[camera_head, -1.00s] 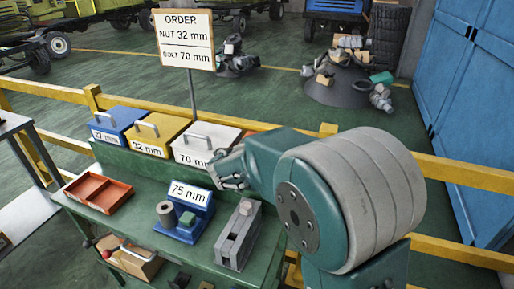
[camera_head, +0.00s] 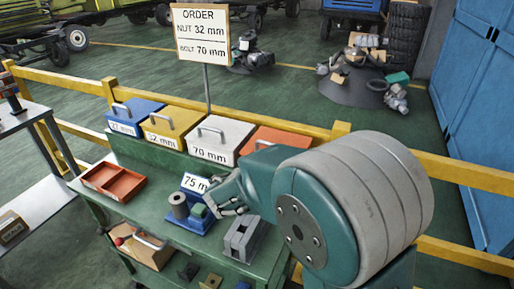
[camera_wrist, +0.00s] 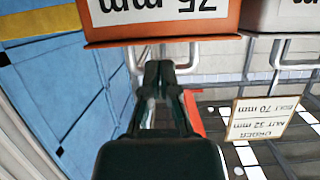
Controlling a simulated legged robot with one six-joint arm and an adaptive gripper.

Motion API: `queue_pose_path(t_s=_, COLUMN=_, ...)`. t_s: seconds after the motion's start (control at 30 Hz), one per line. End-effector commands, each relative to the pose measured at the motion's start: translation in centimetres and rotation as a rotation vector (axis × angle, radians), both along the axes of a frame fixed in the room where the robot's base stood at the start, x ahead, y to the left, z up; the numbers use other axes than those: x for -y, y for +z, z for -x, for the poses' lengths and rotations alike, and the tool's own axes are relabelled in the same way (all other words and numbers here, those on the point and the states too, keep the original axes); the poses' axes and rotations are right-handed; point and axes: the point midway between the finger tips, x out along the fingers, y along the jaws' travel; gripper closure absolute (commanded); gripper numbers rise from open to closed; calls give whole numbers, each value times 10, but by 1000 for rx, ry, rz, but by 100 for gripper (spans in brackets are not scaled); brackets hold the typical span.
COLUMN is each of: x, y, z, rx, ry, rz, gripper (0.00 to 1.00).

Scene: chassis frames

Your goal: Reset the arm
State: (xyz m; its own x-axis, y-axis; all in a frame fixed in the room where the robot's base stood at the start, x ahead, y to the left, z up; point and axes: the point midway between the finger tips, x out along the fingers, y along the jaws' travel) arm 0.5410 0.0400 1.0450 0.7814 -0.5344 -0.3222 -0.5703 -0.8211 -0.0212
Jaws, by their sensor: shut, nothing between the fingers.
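My gripper (camera_head: 224,196) hangs at the end of my bent arm, over the green workbench (camera_head: 150,215). The wrist view is upside down, with an orange box (camera_wrist: 215,32) labelled 75 mm beyond the fingertips. I cannot tell how far my gripper is above the bench.
Blue (camera_head: 132,112), yellow (camera_head: 178,120) and white (camera_head: 225,133) lidded boxes line the bench's back. An order sign (camera_head: 207,48) stands behind them. A red tray (camera_head: 113,184) and a grey block-shaped fixture (camera_head: 243,240) are on the bench. A yellow railing (camera_head: 300,130) runs behind.

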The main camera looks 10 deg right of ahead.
Motion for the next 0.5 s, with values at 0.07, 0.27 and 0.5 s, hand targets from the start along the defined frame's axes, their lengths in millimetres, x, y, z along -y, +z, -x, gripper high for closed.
queue_pose_path(t_s=0.07, x=0, y=-1, z=1, rx=0, ry=0, rz=0, gripper=100)
queue_pose_path(t_s=0.27, x=27, y=17, z=23, rx=-78, ry=-67, rz=25, gripper=100)
queue_pose_path(t_s=0.5, x=79, y=39, z=94, rx=-344, ry=-157, rz=30, gripper=100)
